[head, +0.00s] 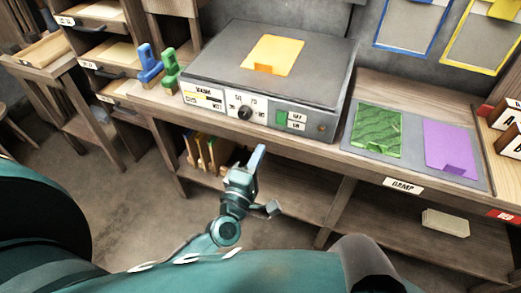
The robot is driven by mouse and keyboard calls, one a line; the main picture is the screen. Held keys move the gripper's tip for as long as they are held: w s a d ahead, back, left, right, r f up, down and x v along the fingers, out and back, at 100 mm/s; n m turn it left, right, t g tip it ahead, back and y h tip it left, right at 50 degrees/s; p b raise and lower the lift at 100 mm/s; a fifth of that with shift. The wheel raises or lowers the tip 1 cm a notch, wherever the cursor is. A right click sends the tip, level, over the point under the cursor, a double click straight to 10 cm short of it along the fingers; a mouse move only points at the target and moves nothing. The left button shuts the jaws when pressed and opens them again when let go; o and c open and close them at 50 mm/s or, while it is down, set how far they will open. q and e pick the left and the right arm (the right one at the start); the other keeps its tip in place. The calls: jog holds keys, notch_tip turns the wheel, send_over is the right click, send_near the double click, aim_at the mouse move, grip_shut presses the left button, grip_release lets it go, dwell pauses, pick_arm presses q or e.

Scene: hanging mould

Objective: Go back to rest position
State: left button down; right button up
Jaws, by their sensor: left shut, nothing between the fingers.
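My left gripper (257,158) is shut and empty. It is in front of the workbench, in front of the open shelf below the bench top, and touches nothing that I can see. Its teal arm reaches up from the lower left of the head view. My right gripper is not in view.
A grey heating-plate-like machine (225,62) with an orange sheet (274,55) stands on the bench. Blue (150,64) and green (170,69) clips stand to its left. Green (377,132) and purple (450,147) sheets lie on a grey mat at right. The floor (130,185) is clear at left.

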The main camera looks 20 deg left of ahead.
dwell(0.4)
pick_arm(q)
jog(key=s+f+m+g+h+p, duration=0.1)
jog(key=s+f+m+g, duration=0.3)
jog(key=s+m, duration=0.3)
jog(key=s+d+f+m+g+h+p, duration=0.1)
jog(key=s+f+m+g, duration=0.3)
jog(key=s+m, duration=0.4)
jog(key=f+m, duration=0.1)
jog(key=m, duration=0.4)
jog(key=shift+s+d+f+m+g+h, duration=0.2)
jog(key=shift+s+m+g+h, duration=0.1)
jog(key=shift+g+h, duration=0.1)
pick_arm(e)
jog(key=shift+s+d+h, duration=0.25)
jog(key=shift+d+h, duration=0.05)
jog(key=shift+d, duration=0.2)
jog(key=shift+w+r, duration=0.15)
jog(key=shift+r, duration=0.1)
